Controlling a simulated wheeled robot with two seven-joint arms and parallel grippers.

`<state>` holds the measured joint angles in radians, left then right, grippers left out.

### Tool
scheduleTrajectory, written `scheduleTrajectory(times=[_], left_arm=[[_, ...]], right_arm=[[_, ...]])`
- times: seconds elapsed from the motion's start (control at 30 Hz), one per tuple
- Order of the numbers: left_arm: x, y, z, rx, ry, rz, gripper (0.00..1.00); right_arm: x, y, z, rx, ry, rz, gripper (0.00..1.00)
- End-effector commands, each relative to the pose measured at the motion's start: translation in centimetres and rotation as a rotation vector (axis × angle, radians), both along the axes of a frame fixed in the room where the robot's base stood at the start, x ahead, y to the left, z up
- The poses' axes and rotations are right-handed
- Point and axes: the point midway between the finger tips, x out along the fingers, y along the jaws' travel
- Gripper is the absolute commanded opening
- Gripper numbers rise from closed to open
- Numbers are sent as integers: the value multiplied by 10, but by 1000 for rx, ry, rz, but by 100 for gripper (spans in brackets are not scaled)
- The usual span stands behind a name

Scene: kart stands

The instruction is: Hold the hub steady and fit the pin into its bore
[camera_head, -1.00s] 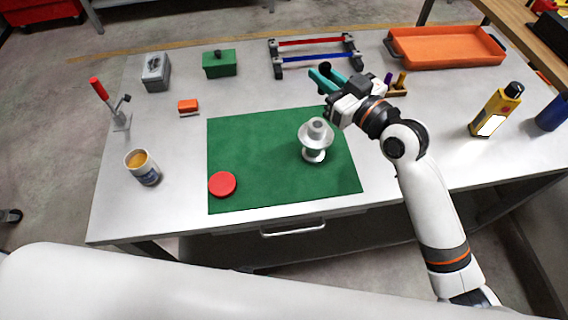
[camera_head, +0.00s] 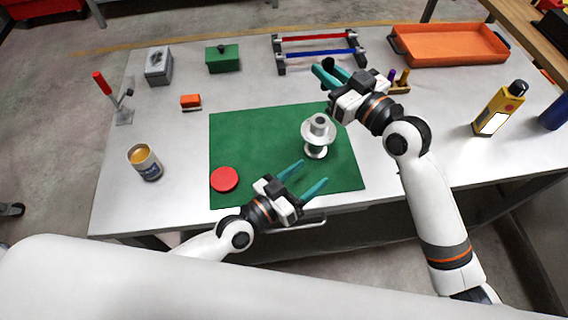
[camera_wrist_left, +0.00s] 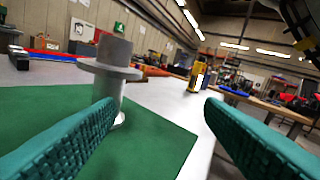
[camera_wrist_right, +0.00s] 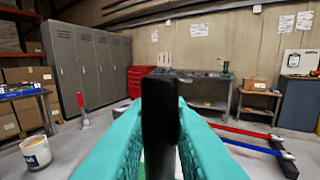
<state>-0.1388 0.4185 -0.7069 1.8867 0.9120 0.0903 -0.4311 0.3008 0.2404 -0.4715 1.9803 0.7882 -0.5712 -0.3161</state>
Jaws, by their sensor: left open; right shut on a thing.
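The hub (camera_head: 317,133) is a light grey flanged spool standing upright on the green mat (camera_head: 262,128). Its top opening faces up. It also shows in the left wrist view (camera_wrist_left: 113,66), ahead and left of the fingers. My left gripper (camera_head: 303,178) is open and empty, low over the mat's front edge, short of the hub and not touching it. My right gripper (camera_head: 325,76) is above the table behind the hub, shut on a dark pin (camera_wrist_right: 160,120). The pin stands between its teal fingers in the right wrist view. The pin's far end is hidden.
A red disc (camera_head: 224,179) lies on the mat's left part. A rack with red and blue bars (camera_head: 318,55), an orange tray (camera_head: 450,45) and a yellow bottle (camera_head: 500,108) stand behind and right.

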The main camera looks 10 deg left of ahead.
Motion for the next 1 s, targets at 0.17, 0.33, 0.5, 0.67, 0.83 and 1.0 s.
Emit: scheduleTrajectory(times=[0.17, 0.33, 0.5, 0.67, 0.83, 1.0], left_arm=[[21, 41, -7, 157, -118, 95, 63], [32, 50, -8, 208, -156, 124, 63], [51, 37, -8, 209, -157, 125, 63], [78, 19, -8, 208, -158, 124, 63], [103, 2, -8, 209, -157, 123, 63], [120, -9, -9, 209, -156, 122, 63]], right_arm=[[0, 0, 0, 1, -1, 0, 0], [0, 0, 0, 0, 0, 0, 0], [0, 0, 0, 0, 0, 0, 0], [0, 0, 0, 0, 0, 0, 0], [0, 0, 0, 0, 0, 0, 0], [0, 0, 0, 1, -1, 0, 0]])
